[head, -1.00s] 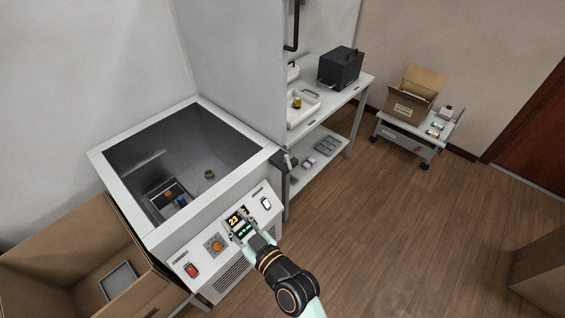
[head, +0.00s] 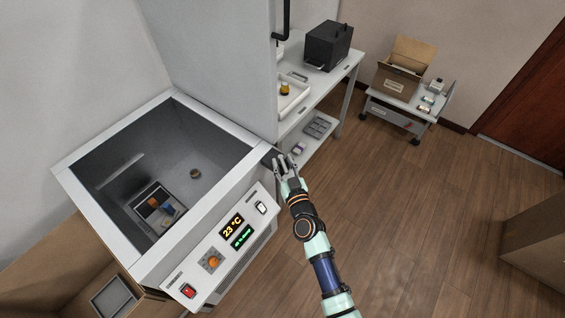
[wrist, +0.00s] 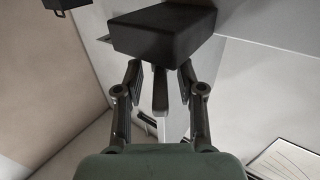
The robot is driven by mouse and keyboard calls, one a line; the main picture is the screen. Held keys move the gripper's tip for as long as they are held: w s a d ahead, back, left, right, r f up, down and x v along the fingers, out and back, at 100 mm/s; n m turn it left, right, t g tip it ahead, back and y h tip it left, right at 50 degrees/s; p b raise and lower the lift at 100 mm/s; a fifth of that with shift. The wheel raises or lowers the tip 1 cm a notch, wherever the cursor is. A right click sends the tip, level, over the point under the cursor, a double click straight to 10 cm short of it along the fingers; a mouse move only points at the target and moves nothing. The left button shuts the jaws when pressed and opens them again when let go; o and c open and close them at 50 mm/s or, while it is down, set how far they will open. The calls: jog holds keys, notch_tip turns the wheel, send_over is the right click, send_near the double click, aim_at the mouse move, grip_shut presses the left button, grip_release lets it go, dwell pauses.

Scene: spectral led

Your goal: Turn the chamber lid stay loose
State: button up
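The chamber (head: 100,215) stands at the left with its tall grey lid (head: 215,70) raised. The dark lid stay (head: 268,156) sits at the chamber's right rear corner, beside the lid's lower edge. In the wrist view it appears as a black block (wrist: 165,32) with a narrow dark lever (wrist: 161,90) pointing toward my palm. My gripper (head: 287,160) is at the stay, partly covering it in the head view. In the wrist view my gripper (wrist: 161,76) is open, its fingers on either side of the lever, with gaps showing at both sides.
The control panel (head: 222,250) has a 23 °C display, an orange knob and switches. A bench (head: 345,75) with a black box (head: 328,46) stands behind the gripper. A cart (head: 405,105) carries an open carton.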

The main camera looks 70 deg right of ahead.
jog(key=shift+w+d, duration=0.3)
jog(key=shift+c, duration=0.3)
grip_shut()
jog(key=shift+f+b, duration=0.1)
jog(key=shift+b, duration=0.35)
